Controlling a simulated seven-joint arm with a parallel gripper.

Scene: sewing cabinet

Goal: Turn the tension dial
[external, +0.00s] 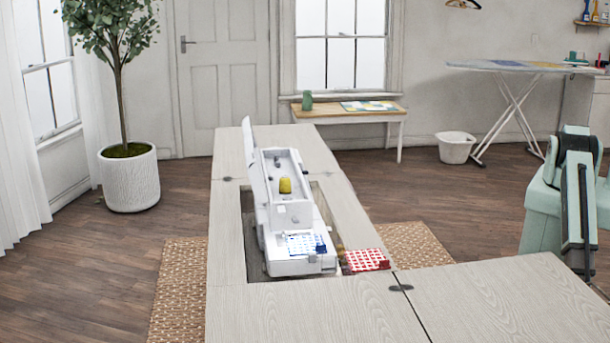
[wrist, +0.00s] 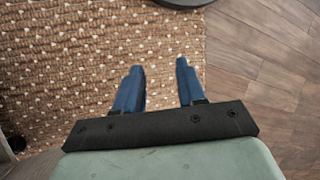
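A white sewing machine (external: 296,213) sits in the opening of the pale wood cabinet (external: 300,308), with its top cover raised. A yellow thread spool (external: 285,185) stands in its top. I cannot make out the tension dial for certain at this size. My gripper (wrist: 159,66) shows in the wrist view with its two blue fingers apart and nothing between them. It points down over the woven rug and wood floor, away from the machine. My green arm shows at the right edge of the external view; its gripper cannot be made out there.
A blue-patterned cloth (external: 304,243) lies on the machine bed, and a red-patterned cloth (external: 366,259) lies beside it to the right. The cabinet's right leaf (external: 500,300) is bare. The woven rug (wrist: 60,60) is beneath my gripper. A dark round object (wrist: 183,2) shows at the top.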

